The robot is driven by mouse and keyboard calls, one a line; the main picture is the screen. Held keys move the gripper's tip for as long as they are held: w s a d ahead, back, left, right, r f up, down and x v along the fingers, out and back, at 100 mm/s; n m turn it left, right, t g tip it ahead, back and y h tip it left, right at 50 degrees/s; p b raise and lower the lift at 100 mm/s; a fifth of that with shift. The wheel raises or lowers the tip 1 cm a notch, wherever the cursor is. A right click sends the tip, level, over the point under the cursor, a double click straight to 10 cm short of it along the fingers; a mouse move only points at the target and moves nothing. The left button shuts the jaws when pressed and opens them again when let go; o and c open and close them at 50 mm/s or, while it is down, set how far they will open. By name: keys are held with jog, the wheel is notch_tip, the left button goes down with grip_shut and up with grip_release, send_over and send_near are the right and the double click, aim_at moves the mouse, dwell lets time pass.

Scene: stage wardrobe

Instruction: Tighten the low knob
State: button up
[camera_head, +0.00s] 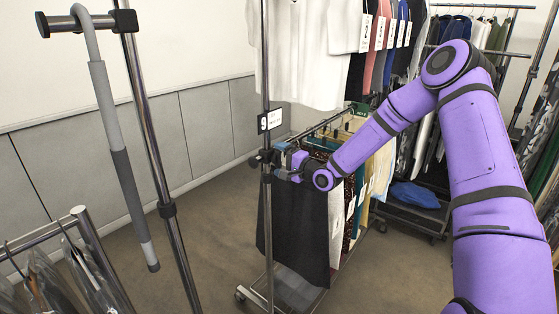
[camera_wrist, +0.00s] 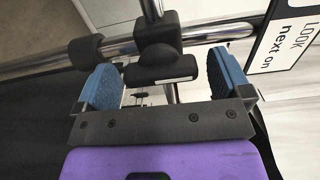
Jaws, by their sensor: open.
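The low knob (camera_wrist: 158,68) is a black T-shaped piece on a black clamp where two chrome bars meet. In the wrist view it lies between and just beyond my open, blue-padded fingers, with gaps on both sides. In the head view the black clamp and knob (camera_head: 262,158) sit on the upright pole of the garment rack, below a number sign. My gripper (camera_head: 283,162) is right beside it in that view; its fingers are small and partly hard to make out there. In the wrist view my gripper (camera_wrist: 165,80) is empty.
A sign (camera_wrist: 288,38) hangs close to my right finger in the wrist view. Dark skirts (camera_head: 298,225) hang just below the knob, and white shirts (camera_head: 300,60) hang above. Another chrome stand with a grey hooked rod (camera_head: 118,120) stands left. Floor between them is clear.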

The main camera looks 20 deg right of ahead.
jog(key=v, duration=1)
jog(key=shift+s+d, duration=0.1)
jog(key=s+d+r+n+g+h, duration=0.3)
jog(key=s+r+n+g+h, duration=0.4)
jog(key=s+r+h, duration=0.8)
jog(key=s+a+r+n+g+y, duration=0.1)
jog(key=s+r, duration=0.3)
jog(key=s, duration=0.8)
jog(key=s+a+r+n+g+y, duration=0.1)
jog(key=s+r+n+y, duration=0.2)
jog(key=s, duration=1)
jog(key=shift+a+r, duration=0.4)
jog(key=shift+r, duration=0.45)
